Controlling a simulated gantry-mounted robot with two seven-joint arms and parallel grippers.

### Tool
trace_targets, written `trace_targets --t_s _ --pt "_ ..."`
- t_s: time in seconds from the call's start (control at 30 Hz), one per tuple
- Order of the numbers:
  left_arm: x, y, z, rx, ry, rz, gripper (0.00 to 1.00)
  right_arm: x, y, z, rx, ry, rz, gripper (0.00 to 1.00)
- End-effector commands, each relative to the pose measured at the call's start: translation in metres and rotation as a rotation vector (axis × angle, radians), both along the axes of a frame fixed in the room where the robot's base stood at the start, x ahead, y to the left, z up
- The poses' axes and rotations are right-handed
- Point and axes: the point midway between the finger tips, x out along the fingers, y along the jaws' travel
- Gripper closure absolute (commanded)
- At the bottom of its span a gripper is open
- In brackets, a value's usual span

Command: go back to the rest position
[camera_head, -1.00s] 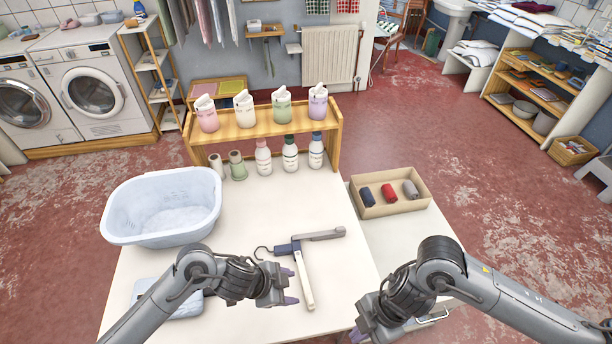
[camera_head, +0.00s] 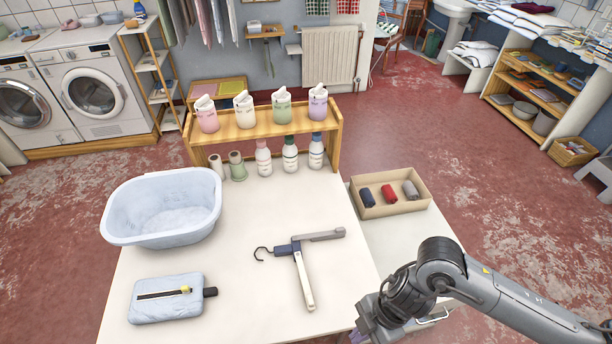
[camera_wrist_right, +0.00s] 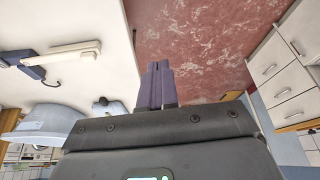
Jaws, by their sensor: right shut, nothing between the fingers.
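My right arm comes in from the lower right in the head view. My right gripper (camera_head: 358,337) is at the bottom edge of that view, beside the table's front right corner, mostly cut off and hidden by its own wrist. In the right wrist view its two purple fingers (camera_wrist_right: 155,84) are pressed together with nothing between them. The red floor (camera_wrist_right: 200,40) shows beyond the fingertips. My left gripper and left arm are in neither view.
The white table (camera_head: 240,220) holds a blue tub (camera_head: 125,215), a folded pale-blue cloth bundle (camera_head: 150,307), a folding hanger (camera_head: 303,275) and a wooden rack (camera_head: 333,140) with bottles. A cardboard box (camera_head: 370,210) with rolls stands on a lower surface at right.

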Motion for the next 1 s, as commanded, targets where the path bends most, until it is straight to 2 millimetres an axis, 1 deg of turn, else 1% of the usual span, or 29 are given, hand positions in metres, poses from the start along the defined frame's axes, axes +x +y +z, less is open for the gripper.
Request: trace_targets --t_s 0.03,0.07,0.1,0.2,0.37,0.4,0.47,0.5,0.6,0.63,0.7,0.77,0.87,0.93,0.97,1.0 --pt "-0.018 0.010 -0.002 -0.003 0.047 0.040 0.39 0.000 0.000 0.000 0.000 0.000 0.000 1.00" --pt "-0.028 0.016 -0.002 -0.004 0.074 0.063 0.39 0.000 0.000 0.000 0.000 0.000 0.000 1.00" --pt "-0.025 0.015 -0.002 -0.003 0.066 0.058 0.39 -0.004 0.016 -0.003 0.039 -0.021 0.010 1.00" --pt "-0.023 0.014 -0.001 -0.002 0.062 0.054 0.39 -0.006 0.050 -0.004 0.125 -0.085 0.013 1.00" --pt "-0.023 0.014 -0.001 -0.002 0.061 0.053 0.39 -0.009 0.102 0.004 0.272 -0.192 -0.024 1.00" --pt "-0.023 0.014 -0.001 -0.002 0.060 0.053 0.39 -0.009 0.115 0.008 0.310 -0.219 -0.045 1.00" --pt "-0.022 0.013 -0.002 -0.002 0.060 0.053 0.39 -0.008 0.134 0.016 0.371 -0.263 -0.092 1.00" --pt "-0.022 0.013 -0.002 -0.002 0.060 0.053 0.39 -0.007 0.145 0.023 0.411 -0.293 -0.133 1.00" --pt "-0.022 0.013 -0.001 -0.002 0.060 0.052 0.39 0.001 0.163 0.043 0.502 -0.361 -0.283 1.00" --pt "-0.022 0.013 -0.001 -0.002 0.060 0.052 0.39 0.004 0.165 0.049 0.524 -0.380 -0.340 1.00" --pt "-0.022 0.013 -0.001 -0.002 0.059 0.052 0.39 0.013 0.161 0.060 0.550 -0.411 -0.485 1.00" --pt "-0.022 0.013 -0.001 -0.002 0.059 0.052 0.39 0.021 0.149 0.065 0.552 -0.423 -0.621 1.00" --pt "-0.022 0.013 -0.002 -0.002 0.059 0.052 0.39 0.029 0.115 0.062 0.512 -0.415 -0.863 1.00" --pt "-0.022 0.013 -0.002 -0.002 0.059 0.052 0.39 0.028 0.082 0.052 0.453 -0.386 -1.034 1.00" --pt "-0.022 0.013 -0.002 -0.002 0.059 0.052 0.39 0.025 0.067 0.046 0.418 -0.368 -1.105 1.00" --pt "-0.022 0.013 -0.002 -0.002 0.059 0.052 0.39 0.019 0.047 0.037 0.372 -0.341 -1.196 1.00"
